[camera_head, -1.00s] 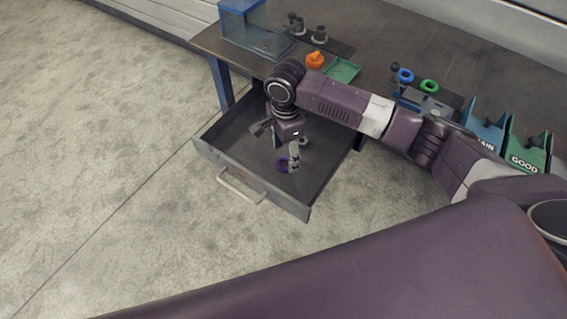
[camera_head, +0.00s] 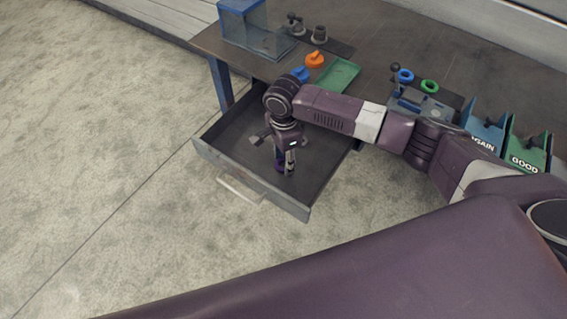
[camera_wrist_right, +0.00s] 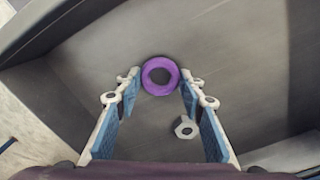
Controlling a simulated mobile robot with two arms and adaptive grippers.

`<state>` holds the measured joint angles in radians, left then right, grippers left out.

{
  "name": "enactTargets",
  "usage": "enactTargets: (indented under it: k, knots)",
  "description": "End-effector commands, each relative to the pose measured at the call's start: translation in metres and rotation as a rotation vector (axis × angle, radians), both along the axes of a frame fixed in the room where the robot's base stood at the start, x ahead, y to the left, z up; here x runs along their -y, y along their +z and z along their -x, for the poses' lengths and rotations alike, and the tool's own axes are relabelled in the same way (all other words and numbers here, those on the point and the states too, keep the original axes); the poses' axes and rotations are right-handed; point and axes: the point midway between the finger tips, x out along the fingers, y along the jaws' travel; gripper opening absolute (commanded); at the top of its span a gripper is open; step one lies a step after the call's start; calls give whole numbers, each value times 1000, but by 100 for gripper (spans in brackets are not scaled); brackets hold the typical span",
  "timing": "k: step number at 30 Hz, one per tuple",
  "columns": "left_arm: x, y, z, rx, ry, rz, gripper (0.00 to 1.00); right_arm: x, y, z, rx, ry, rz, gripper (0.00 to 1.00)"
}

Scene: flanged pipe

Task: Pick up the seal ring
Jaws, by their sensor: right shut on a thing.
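The purple seal ring (camera_wrist_right: 160,62) is between the fingertips of my right gripper (camera_wrist_right: 160,77) in the right wrist view, with a blue-padded finger at each side of it. My right gripper (camera_head: 286,170) reaches down into the open drawer in the head view, shut on the ring. There the purple ring (camera_head: 279,164) is mostly hidden behind the fingers. It is at or close above the drawer floor; I cannot tell if it touches. My left gripper is not in view.
The open grey drawer (camera_head: 225,160) has walls around the gripper. A grey hex nut (camera_wrist_right: 185,127) lies on its floor. On the workbench are blue (camera_head: 300,74) and orange (camera_head: 316,59) rings, a green tray (camera_head: 338,76), a clear blue-edged box (camera_head: 262,40) and labelled bins (camera_head: 527,152).

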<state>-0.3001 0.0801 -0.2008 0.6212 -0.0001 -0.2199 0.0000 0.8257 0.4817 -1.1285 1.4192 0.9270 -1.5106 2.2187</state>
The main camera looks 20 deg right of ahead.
Motion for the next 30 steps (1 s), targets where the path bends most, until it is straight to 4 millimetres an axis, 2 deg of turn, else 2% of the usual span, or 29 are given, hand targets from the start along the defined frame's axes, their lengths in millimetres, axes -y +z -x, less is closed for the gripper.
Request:
enactTargets:
  k: [8, 14, 24, 30]
  knots:
    - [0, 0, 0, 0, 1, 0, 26, 0, 6, 0, 1, 0, -1, 20]
    - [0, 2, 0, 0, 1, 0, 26, 0, 32, -1, 3, 0, -1, 20]
    - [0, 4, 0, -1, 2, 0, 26, -1, 129, -2, 6, 0, -3, 20]
    - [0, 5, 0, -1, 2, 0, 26, -1, 174, -1, 4, 1, -3, 20]
